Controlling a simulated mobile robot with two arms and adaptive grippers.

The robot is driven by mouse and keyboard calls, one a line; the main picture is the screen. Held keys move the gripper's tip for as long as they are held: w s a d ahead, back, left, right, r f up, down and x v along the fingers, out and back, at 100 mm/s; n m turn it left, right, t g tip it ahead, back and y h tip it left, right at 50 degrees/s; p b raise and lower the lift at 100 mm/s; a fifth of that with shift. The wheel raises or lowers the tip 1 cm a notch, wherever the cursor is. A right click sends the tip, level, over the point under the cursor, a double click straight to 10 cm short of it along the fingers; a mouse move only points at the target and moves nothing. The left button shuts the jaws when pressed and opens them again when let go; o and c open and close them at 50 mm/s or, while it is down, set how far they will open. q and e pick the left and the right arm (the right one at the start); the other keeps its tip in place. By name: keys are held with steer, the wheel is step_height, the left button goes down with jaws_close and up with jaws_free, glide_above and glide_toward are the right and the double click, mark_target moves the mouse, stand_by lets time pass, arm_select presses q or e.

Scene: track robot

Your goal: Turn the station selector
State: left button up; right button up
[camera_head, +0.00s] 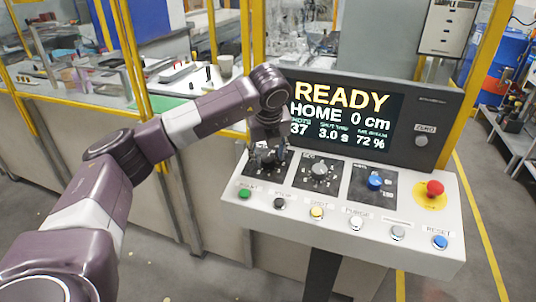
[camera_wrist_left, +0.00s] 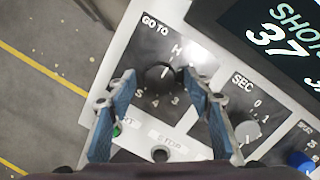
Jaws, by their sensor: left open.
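The station selector is a round black knob (camera_wrist_left: 158,79) on a black plate marked GO TO, with H and numbers around it. Its pale mark appears to point up toward the H. My left gripper (camera_wrist_left: 160,82) is open, with one blue-padded finger on each side of the knob; I cannot tell whether they touch it. In the head view my left gripper (camera_head: 267,160) is over the left dial plate and hides most of the selector. The display (camera_head: 341,115) reads READY, HOME, 0 cm. My right gripper is not in view.
Right of the selector are the SEC knob (camera_head: 320,169) and a blue knob (camera_head: 375,181). A red emergency button (camera_head: 435,188) is at the far right. Several push buttons, including a green one (camera_head: 244,193), line the panel's front edge. The display housing rises behind the dials.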

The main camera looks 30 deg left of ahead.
arm_select(q)
steer(key=c, duration=1.2)
steer(key=shift+o, duration=0.2)
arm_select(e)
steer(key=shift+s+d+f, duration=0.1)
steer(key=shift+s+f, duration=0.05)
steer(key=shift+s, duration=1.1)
arm_select(q)
steer(key=shift+f, duration=0.1)
